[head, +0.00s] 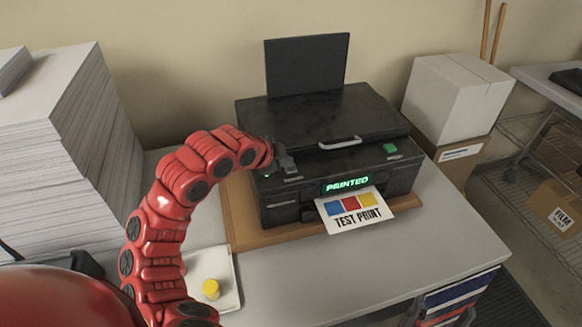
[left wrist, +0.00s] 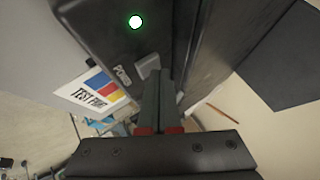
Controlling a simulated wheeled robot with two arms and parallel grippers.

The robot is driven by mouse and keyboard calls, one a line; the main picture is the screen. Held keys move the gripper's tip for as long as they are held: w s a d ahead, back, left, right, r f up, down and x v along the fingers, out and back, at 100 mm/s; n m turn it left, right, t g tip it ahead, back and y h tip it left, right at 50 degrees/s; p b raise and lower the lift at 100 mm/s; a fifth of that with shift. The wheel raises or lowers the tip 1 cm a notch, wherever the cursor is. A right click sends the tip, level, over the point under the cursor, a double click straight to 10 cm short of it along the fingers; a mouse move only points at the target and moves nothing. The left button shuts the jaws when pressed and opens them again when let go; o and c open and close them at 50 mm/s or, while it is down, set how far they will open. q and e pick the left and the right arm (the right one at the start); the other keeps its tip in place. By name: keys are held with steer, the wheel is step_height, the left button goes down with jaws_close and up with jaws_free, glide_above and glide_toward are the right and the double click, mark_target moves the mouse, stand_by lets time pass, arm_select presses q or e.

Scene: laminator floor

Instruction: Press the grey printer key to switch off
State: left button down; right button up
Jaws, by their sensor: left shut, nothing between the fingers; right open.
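The black printer (head: 330,118) stands on a brown board on the table. Its display (head: 347,185) reads "PRINTED" in green, and a sheet marked "TEST PRINT" (head: 355,210) sticks out of its front. The grey key (head: 288,166) is on the printer's left front top; it also shows in the left wrist view (left wrist: 148,66). A small green light (head: 267,176) glows near it. My left gripper (head: 277,151) is shut and empty, with its fingertips (left wrist: 168,76) right beside the grey key. I cannot tell whether they touch it. My right gripper is not in view.
A green key (head: 390,148) is on the printer's right. Tall paper stacks (head: 65,120) stand at left. A white tray (head: 228,262) with a yellow cap (head: 211,288) lies in front. White boxes (head: 458,95) stand at right. The table's front right is clear.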

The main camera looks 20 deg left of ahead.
mark_target(287, 169)
stand_by(0.3)
arm_select(q)
steer(key=shift+r, duration=0.8)
steer(key=shift+r, duration=0.1)
steer(key=shift+r+p, duration=0.3)
steer(key=shift+r, duration=0.3)
step_height(287, 169, up, 5)
steer(key=shift+f, duration=0.15)
